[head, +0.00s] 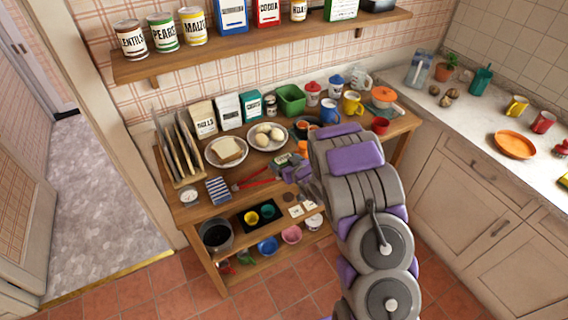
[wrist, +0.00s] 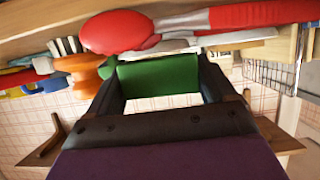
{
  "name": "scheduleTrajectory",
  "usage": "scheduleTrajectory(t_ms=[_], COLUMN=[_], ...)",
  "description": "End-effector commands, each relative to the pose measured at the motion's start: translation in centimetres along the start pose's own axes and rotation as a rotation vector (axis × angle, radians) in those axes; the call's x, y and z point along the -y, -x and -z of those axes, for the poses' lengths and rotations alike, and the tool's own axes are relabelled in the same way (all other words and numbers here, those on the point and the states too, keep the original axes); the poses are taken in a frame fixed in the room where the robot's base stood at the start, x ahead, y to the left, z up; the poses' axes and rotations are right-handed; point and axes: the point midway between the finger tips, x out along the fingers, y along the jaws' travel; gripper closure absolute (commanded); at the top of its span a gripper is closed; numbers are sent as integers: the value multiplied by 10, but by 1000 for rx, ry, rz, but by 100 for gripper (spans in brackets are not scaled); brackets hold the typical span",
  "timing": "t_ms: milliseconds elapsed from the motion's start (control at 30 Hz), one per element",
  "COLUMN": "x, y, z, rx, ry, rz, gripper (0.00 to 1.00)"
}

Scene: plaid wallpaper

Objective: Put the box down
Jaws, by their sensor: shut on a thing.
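A green box (wrist: 158,74) sits between the two dark fingers of my gripper (wrist: 160,88) in the wrist view. The gripper is shut on it. In the head view my gripper (head: 292,173) is low over the front middle of the wooden table (head: 185,211). A small green patch (head: 282,160) beside the fingers appears to be the box. My arm hides part of the table to its right. I cannot tell whether the box touches the tabletop.
Red-handled tongs (head: 254,180) lie left of my gripper. Behind are a plate with bread (head: 226,151), a plate of round pale items (head: 267,136) and a green tub (head: 290,98). A loaded shelf (head: 262,46) hangs above. Little free room shows around the gripper.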

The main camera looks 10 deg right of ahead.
Motion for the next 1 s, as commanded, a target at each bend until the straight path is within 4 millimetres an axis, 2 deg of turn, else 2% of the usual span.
scheduleTrajectory(t_ms=[533,567,600,733,1000], x=[4,4,4,2,4], y=[-6,-6,-6,-5,-5], z=[-11,-11,-11,-11,-9], rx=[2,2,2,1,2], ry=[5,4,4,2,4], rz=[0,0,0,0,0], gripper=[46,15,12,0,0])
